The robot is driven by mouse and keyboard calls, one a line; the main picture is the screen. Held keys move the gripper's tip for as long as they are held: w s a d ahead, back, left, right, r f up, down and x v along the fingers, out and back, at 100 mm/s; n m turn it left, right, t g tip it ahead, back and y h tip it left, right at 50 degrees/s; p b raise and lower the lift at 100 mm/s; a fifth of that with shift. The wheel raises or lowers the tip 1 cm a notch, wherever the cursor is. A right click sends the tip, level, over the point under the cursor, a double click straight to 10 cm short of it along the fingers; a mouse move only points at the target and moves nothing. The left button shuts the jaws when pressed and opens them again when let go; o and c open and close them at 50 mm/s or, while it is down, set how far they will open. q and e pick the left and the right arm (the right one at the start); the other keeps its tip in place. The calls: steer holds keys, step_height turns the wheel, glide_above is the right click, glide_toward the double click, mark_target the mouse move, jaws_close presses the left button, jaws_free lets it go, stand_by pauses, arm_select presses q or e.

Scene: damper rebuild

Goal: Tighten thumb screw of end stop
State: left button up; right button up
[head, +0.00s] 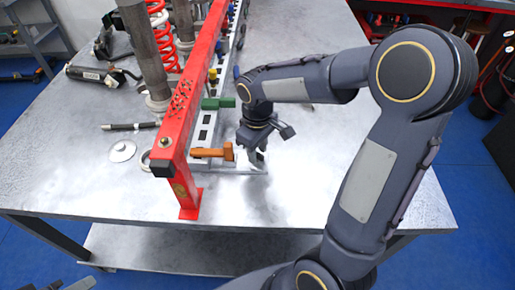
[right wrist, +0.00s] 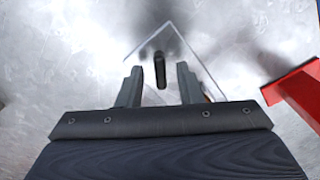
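My right gripper (head: 258,162) points down at the near end of the slotted rail, to the right of the orange block (head: 212,152). In the right wrist view its two fingers (right wrist: 159,84) stand apart with nothing clamped between them. A small dark upright elongated piece, perhaps the thumb screw (right wrist: 160,70), shows in the gap between the fingers, over a pale flat plate (right wrist: 183,43). In the head view the gripper hides this piece. I cannot tell which part is the end stop. Grey pieces at the bottom left edge may be my left gripper (head: 62,286).
A red frame beam (head: 182,125) runs beside the rail, its foot also in the right wrist view (right wrist: 300,92). A green block (head: 217,103) sits farther along. Dampers, a red spring (head: 162,40) and a disc (head: 122,151) are at left.

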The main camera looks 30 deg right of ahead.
mark_target(258, 153)
step_height(258, 153, up, 8)
steer(key=shift+f+p, duration=0.1)
steer(key=shift+p, duration=0.2)
stand_by(0.3)
stand_by(0.4)
steer(key=s+a+m+t+y, duration=0.2)
steer(key=s+m, duration=0.1)
steer(key=s, duration=0.5)
steer(key=s+a+m+t+y, duration=0.1)
steer(key=s+a+m+t, duration=0.1)
steer(key=s, duration=0.7)
steer(key=shift+m+t+y, duration=0.4)
steer(key=shift+m+t, duration=0.4)
